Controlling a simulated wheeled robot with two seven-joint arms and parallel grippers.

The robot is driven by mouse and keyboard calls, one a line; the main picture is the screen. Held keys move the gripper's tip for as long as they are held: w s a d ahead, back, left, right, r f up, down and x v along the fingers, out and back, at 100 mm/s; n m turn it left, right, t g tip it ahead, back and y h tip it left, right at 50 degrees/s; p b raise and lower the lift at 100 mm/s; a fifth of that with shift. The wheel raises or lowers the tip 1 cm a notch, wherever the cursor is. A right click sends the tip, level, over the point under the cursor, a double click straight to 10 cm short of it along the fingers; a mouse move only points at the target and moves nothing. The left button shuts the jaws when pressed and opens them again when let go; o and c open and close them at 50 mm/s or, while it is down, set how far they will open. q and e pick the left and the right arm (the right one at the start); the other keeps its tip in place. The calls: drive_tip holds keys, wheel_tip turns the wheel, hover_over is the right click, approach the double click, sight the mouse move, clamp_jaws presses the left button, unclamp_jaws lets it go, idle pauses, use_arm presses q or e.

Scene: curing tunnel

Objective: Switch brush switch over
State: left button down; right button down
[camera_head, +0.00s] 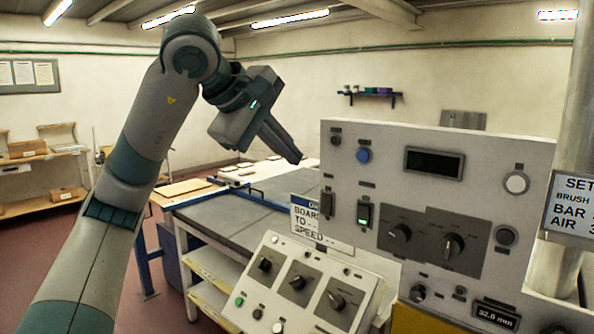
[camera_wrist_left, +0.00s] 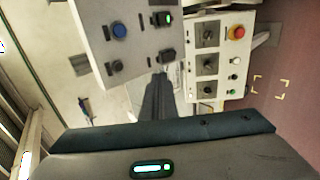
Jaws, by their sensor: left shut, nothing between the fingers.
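The upright control panel (camera_head: 385,160) carries two rocker switches. One is a dark rocker switch (camera_head: 327,202) at its left edge; the other is a green-lit rocker switch (camera_head: 364,213) to its right. Their labels are too small to read, so I cannot tell which is the brush switch. The left wrist view also shows the dark rocker (camera_wrist_left: 168,55) and the green-lit rocker (camera_wrist_left: 163,18). My left gripper (camera_head: 299,158) is shut and empty, up and left of the dark rocker, seemingly apart from the panel. Its fingers (camera_wrist_left: 158,80) point toward the panel in the left wrist view.
The panel also has a blue button (camera_head: 364,155), rotary knobs (camera_head: 453,246) and a dark display (camera_head: 434,163). A sloped lower panel (camera_head: 300,290) with several knobs stands in front. A pole with a sign (camera_head: 572,210) stands at right. A long table (camera_head: 240,220) lies behind.

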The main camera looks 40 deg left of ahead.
use_arm(q)
drive_tip(key=shift+s+r, duration=0.25)
drive_tip(key=shift+r, duration=0.3)
use_arm(e)
drive_tip(key=shift+s+f, duration=0.2)
drive_tip(key=shift+s, duration=0.2)
use_arm(q)
drive_tip(key=shift+s, duration=0.1)
use_arm(e)
drive_tip(key=shift+w, duration=0.1)
